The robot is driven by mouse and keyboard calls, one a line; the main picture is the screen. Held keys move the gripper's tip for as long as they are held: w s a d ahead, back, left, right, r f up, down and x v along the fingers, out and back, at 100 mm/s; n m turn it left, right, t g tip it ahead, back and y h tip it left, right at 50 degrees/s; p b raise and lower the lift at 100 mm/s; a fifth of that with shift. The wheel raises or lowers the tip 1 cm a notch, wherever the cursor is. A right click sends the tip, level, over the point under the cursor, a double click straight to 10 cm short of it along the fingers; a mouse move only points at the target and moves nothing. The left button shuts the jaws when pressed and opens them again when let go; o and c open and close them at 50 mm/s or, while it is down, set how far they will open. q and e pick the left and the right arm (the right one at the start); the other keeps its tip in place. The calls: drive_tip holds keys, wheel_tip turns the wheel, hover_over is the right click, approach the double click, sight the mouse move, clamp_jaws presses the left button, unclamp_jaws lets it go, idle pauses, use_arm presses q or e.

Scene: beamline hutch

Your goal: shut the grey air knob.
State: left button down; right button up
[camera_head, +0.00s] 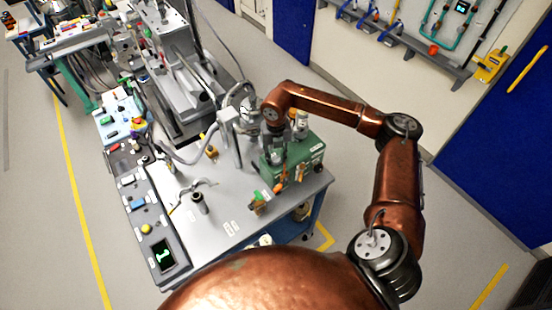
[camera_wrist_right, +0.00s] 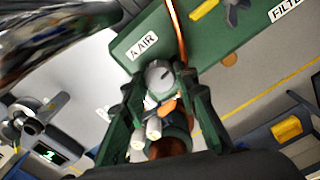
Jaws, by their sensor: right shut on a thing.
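The grey air knob (camera_wrist_right: 159,76) is a round grey dial with a dark line across it, on a green panel (camera_wrist_right: 228,60) beside a white label reading "A AIR" (camera_wrist_right: 142,45). My right gripper (camera_wrist_right: 158,84) has its dark green fingers on either side of the knob and is shut on it. In the head view, my right gripper (camera_head: 298,128) is over the green box (camera_head: 310,157) at the bench's right end, and the knob is hard to make out. My left gripper is not in view.
The grey bench (camera_head: 225,210) has a control strip with a green-lit display (camera_head: 163,255) on its left. A small dark cylinder (camera_head: 199,203) stands on it. A copper tube (camera_wrist_right: 177,30) rises close to the knob. Floor to the right is clear.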

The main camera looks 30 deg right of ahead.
sight(276, 159)
drive_tip(key=shift+w+r+m, duration=0.1)
drive_tip(key=shift+m, duration=0.8)
drive_tip(key=o, duration=1.1)
drive_tip(key=shift+o, duration=0.2)
wheel_tip(276, 159, up, 12)
